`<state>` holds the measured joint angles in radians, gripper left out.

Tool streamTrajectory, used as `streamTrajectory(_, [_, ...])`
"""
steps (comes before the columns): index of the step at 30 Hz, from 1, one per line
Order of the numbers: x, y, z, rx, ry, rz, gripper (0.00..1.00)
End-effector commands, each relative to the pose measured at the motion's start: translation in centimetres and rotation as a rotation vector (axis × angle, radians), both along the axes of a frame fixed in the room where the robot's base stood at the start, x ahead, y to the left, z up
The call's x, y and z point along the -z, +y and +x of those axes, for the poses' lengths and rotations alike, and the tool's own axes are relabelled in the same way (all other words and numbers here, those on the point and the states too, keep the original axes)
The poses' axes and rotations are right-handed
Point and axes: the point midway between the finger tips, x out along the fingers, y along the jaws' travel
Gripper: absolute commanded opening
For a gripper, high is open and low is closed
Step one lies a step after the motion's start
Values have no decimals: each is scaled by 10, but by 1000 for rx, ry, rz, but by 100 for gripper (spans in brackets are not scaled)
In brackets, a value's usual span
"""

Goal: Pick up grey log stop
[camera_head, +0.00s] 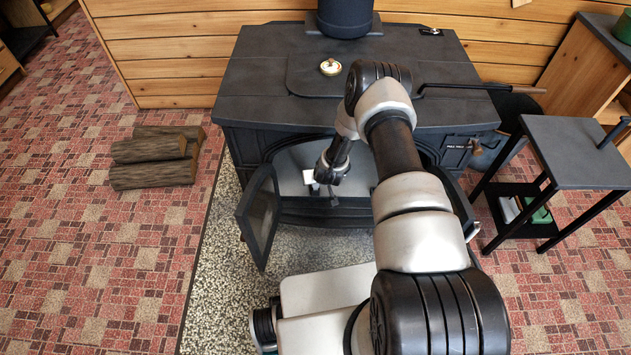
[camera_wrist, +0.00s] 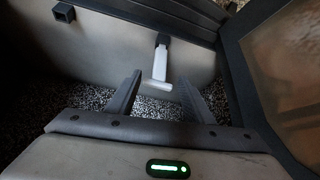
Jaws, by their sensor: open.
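A pale grey T-shaped piece, which looks like the grey log stop (camera_wrist: 160,66), is in the wrist view. Its upper end sits in a dark square bracket on a light grey panel, and its wider foot points toward me. My gripper (camera_wrist: 160,77) is open, with one dark finger on each side of the piece's lower part. I cannot tell how far the fingers are from it in depth. In the head view, my gripper (camera_head: 333,188) is at the stove's open front. A small white patch (camera_head: 309,177) shows just left of it, perhaps the same piece.
The black stove (camera_head: 260,95) has its glass door (camera_head: 262,215) swung open at left; the door is close at right in the wrist view (camera_wrist: 285,60). A second, empty dark bracket (camera_wrist: 63,12) is at upper left. Split logs (camera_head: 150,176) lie on the floor; a side table (camera_head: 580,150) stands right.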

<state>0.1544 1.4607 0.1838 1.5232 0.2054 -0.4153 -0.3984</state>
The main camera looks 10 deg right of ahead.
Motion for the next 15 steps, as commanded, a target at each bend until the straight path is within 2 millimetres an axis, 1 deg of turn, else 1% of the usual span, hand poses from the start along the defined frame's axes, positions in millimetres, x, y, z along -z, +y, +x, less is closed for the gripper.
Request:
streamTrajectory(1, [14,0,6,1,0,1,47])
streamTrajectory(4, [28,1,16,-1,-1,-1,47])
streamTrajectory(7, [38,0,23,0,-1,0,47])
streamTrajectory(11, [43,0,27,-1,0,-1,47])
streamTrajectory(15, [57,0,35,0,-1,-1,47])
